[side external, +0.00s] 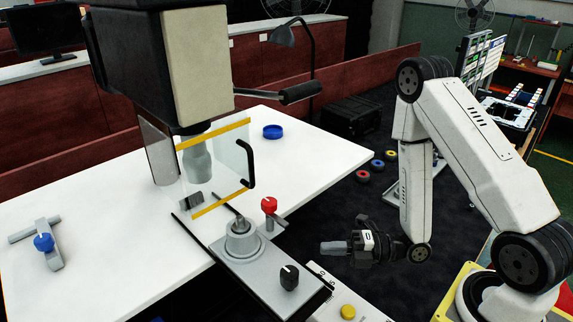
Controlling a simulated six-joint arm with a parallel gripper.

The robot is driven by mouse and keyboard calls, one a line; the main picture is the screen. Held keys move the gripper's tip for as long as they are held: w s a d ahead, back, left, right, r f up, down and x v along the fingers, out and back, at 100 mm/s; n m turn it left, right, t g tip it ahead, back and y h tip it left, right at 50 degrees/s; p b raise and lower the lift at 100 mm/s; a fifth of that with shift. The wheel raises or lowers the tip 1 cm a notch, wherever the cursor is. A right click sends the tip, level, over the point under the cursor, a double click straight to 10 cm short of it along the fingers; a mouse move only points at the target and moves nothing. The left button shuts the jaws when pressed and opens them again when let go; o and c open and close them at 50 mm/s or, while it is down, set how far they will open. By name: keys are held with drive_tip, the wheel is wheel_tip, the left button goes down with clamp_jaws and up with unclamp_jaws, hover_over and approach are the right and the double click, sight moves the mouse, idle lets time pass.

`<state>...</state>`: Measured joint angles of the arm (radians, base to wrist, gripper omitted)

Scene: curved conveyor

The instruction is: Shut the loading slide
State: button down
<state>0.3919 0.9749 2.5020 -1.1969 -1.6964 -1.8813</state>
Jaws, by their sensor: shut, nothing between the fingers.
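The loading slide (255,277) is a grey plate on dark rails, drawn out from under the machine towards the front edge of the white table. It carries a round grey fixture (241,240) with a pin and a black knob (289,277) near its outer end. My gripper (323,248) is shut and empty, pointing left. In the picture it is to the right of the slide and above the black knob, apart from both. Its depth relative to the knob is hard to judge.
A clear guard (217,165) with yellow edges and a black handle (247,164) stands behind the slide. A red knob (269,205) on a post is close beside it. A panel with a yellow button (348,312) is at the front. The white table (325,160) is mostly bare.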

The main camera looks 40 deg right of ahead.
sight(275, 226)
drive_tip(key=shift+w+a, duration=0.65)
drive_tip(key=shift+w, duration=0.7)
drive_tip(key=shift+w+a, duration=0.7)
drive_tip(key=shift+w, duration=0.6)
drive_tip(key=shift+w+a, duration=0.65)
drive_tip(key=shift+w, duration=0.7)
drive_tip(key=shift+w, duration=0.1)
drive_tip(key=shift+w, duration=2.35)
drive_tip(key=shift+s, duration=0.15)
